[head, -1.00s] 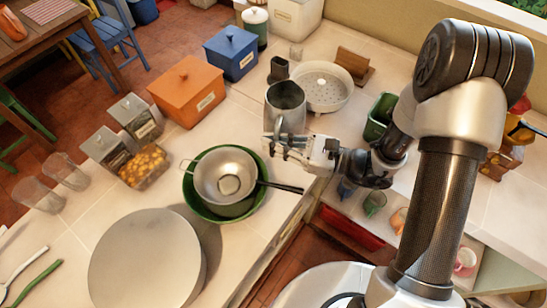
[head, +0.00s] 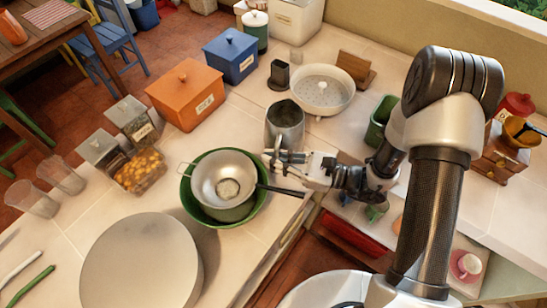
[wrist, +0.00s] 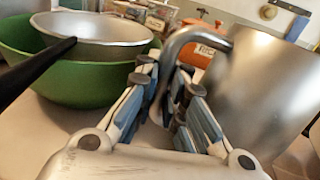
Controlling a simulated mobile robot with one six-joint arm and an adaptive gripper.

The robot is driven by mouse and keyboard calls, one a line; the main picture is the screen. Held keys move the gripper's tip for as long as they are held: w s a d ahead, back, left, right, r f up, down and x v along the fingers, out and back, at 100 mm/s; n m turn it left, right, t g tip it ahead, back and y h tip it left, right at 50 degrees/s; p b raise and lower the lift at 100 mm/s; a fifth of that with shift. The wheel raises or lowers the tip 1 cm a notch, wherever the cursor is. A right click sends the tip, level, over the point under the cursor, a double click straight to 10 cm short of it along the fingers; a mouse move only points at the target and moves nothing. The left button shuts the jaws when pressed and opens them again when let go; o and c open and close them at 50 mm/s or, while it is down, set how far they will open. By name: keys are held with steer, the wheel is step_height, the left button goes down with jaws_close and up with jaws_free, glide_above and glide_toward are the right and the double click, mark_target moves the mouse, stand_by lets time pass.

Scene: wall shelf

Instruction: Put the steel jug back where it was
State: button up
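The steel jug (head: 285,122) is upright at the counter's inner edge, between the green bowl and the white colander. I cannot tell whether its base touches the counter. My gripper (head: 276,157) is at the jug's near side. In the wrist view the jug's body (wrist: 252,95) fills the right, and its curved handle passes between the fingers of my gripper (wrist: 166,80). The fingers lean in close on both sides of the handle and look shut on it. The jug's base is partly hidden behind my gripper in the head view.
A green bowl (head: 257,203) with a steel sieve (head: 222,178) in it stands left of my gripper, its black handle pointing towards it. A white colander (head: 322,92), a dark grey cup (head: 279,75) and an orange box (head: 187,97) stand behind. A grey round lid (head: 140,265) lies front left.

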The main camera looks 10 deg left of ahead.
steer(key=shift+o, duration=0.9)
steer(key=shift+r, duration=0.1)
